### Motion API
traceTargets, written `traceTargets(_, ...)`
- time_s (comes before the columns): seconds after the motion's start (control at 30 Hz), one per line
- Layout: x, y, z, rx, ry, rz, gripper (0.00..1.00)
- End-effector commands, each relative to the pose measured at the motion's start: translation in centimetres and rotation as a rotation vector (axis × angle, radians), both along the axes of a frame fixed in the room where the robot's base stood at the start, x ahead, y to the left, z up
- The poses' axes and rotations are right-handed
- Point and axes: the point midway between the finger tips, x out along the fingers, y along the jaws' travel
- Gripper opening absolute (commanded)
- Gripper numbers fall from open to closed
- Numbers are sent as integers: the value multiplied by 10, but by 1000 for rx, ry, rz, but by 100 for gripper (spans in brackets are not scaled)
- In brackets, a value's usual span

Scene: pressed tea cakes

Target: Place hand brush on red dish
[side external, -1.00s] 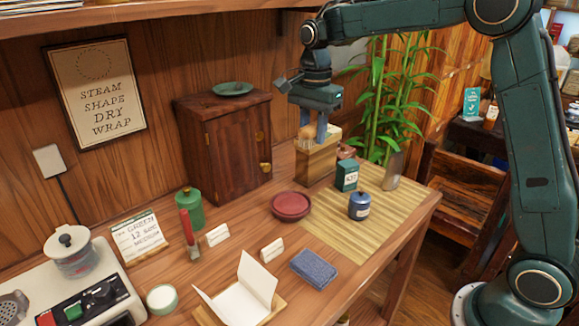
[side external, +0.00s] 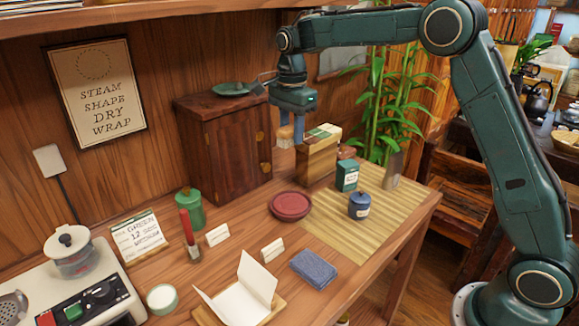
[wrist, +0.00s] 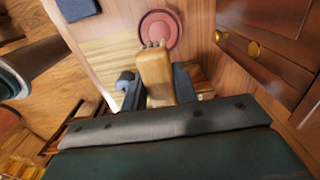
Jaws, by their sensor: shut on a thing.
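My gripper (side external: 291,132) is shut on the hand brush (side external: 285,141), a pale wooden piece that hangs between the fingers in front of the dark cabinet. In the wrist view the hand brush (wrist: 156,76) sits between the two dark fingers, its far end toward the red dish (wrist: 171,28). The red dish (side external: 290,206) is round and shallow and lies flat on the table at the left edge of the bamboo mat. It looks empty. My gripper is above and behind it, apart from it.
The wooden box (side external: 317,163) stands just right of the brush, and the cabinet (side external: 222,150) stands to the left. A green tin (side external: 347,176) and a blue jar (side external: 359,205) stand right of the dish. A blue cloth (side external: 314,269) lies in front.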

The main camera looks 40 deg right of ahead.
Motion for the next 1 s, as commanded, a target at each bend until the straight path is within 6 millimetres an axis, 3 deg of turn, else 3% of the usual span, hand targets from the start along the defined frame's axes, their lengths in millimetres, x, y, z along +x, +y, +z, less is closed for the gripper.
traceTargets(0.6, -1, 0, -114, 0, 4, 0, 6)
traceTargets(0.8, 0, 0, -135, 0, 1, 0, 6)
traceTargets(1.0, 0, 0, -138, 0, -1, 0, 6)
